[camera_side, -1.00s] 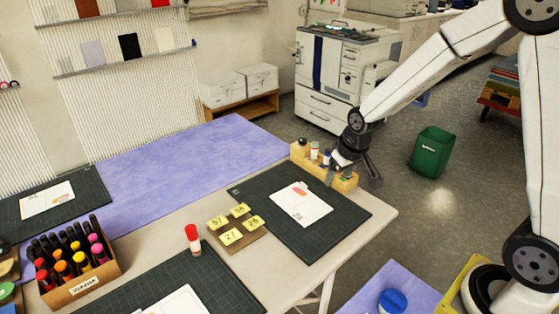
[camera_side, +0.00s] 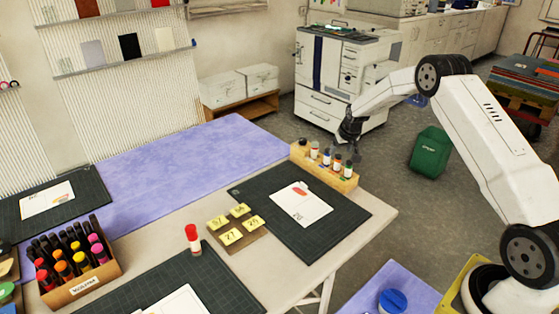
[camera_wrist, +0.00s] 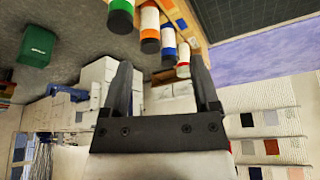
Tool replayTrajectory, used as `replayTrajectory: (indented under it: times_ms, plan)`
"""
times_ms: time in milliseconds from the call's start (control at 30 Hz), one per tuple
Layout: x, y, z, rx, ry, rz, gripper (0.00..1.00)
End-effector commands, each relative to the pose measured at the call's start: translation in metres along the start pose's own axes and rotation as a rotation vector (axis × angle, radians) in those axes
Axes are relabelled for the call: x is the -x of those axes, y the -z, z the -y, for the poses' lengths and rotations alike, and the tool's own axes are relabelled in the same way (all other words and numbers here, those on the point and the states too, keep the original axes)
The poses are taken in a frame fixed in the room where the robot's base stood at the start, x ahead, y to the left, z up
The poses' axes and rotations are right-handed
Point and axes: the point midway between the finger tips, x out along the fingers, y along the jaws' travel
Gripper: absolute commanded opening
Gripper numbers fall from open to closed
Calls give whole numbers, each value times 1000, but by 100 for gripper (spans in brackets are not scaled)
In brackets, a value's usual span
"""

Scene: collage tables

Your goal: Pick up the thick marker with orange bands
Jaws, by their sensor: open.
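The thick marker with orange bands (camera_side: 337,163) stands in a wooden rack (camera_side: 318,176) at the table's far right edge. It also shows at the top of the wrist view (camera_wrist: 150,28), between a green-banded marker (camera_wrist: 121,15) and a blue-banded one (camera_wrist: 168,42). A red-banded marker (camera_wrist: 183,62) stands beyond the blue one. My gripper (camera_side: 349,137) is open and empty, above and behind the rack, apart from the markers. In the wrist view its two fingers (camera_wrist: 161,80) are spread, with nothing held between them. The markers' lower parts are hidden in the rack.
A dark cutting mat (camera_side: 265,205) with a printed sheet lies before the rack. A red-and-white marker (camera_side: 193,238) stands on the table, near a block of yellow notes (camera_side: 235,230). A box (camera_side: 82,288) holds several markers at lower left.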

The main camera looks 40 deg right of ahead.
Motion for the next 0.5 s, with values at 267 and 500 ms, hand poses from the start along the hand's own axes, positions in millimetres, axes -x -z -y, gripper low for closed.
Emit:
replayTrajectory:
  times_ms: [267,500]
  plan:
    - [-11,5,-12,-16,-7,-6,78]
    - [-17,5,-12,-16,-7,-6,78]
